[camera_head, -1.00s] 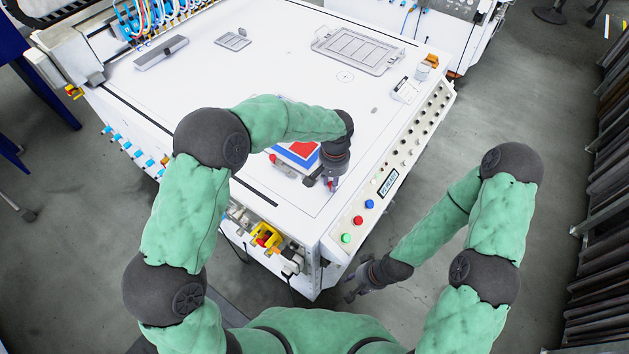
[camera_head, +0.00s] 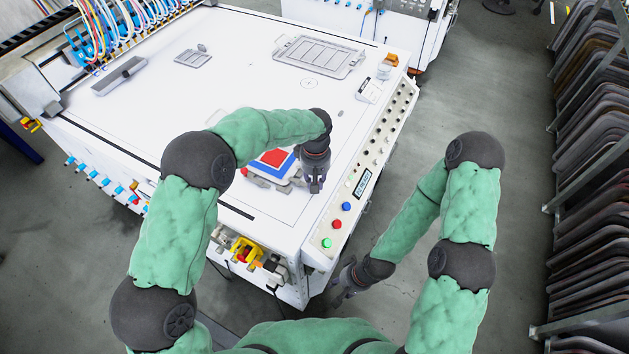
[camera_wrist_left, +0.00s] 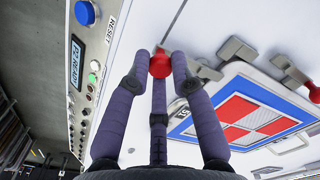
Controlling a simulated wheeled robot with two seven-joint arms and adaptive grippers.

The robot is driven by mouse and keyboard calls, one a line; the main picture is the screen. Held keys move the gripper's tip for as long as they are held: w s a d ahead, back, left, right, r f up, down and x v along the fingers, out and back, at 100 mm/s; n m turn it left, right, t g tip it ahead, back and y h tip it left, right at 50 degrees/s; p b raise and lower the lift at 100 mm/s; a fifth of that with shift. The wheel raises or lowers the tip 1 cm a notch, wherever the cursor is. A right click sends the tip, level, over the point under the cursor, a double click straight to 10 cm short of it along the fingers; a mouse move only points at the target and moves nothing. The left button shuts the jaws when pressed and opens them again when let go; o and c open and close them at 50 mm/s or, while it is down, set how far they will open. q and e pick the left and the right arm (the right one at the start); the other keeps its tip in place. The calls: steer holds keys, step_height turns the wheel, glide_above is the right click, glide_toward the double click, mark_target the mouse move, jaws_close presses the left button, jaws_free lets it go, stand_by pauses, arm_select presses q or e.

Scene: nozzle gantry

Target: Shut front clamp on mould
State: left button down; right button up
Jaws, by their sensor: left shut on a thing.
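The mould (camera_head: 270,164), a flat piece with a red, white and blue top, lies on the white table and also shows in the left wrist view (camera_wrist_left: 245,114). My left gripper (camera_head: 316,188) is beside the mould's near right side. In the left wrist view its fingers (camera_wrist_left: 160,60) are closed around the red knob (camera_wrist_left: 160,66) of the front clamp, whose grey metal part (camera_wrist_left: 205,71) shows just beyond. A second clamp with a red knob (camera_wrist_left: 314,92) stands at another side of the mould. My right gripper (camera_head: 343,287) hangs empty beside the table, its fingers apart.
The white table (camera_head: 210,110) carries a grey frame tray (camera_head: 318,55) at the back and a button panel (camera_head: 357,185) along its right edge. A yellow unit (camera_head: 243,249) sits on its front. Racked dark panels (camera_head: 590,190) stand at right; the floor between is clear.

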arm_select(q)
steer(key=shift+w+r, duration=0.1)
steer(key=shift+w, duration=0.05)
steer(key=c, duration=1.1)
jaws_free()
step_height(320, 180, up, 12)
steer(key=shift+f, duration=0.1)
